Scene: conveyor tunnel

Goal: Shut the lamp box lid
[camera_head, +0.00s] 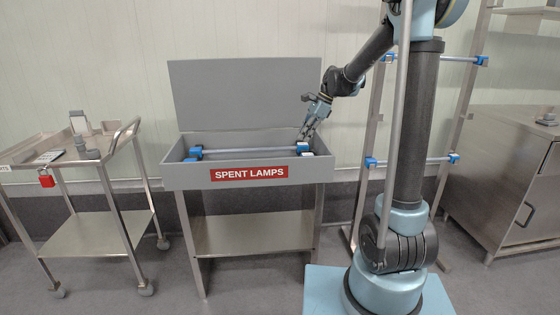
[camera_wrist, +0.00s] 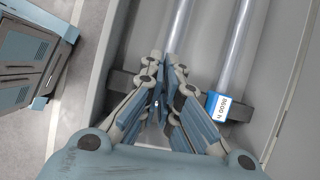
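The lamp box (camera_head: 180,178) is a grey open-topped tray on legs with a red "SPENT LAMPS" sign. Its flat grey lid (camera_head: 245,92) stands upright at the back, open. Two long tube lamps lie inside; the right one (camera_wrist: 236,45) in the wrist view has a blue end cap with a white label (camera_wrist: 222,106). The other tube (camera_wrist: 178,30) runs up to my fingertips, which hide its near end. My gripper (camera_head: 302,138) points down at the box's right end; in the wrist view its fingertips (camera_wrist: 168,62) are close together. Whether they grip the tube cannot be told.
A steel trolley (camera_head: 110,158) with a red padlock (camera_head: 46,178) and small items stands at the left. A rack (camera_head: 370,130) with blue clips is behind my arm, and a steel cabinet (camera_head: 515,185) is at the right. The space above the box's left and middle is clear.

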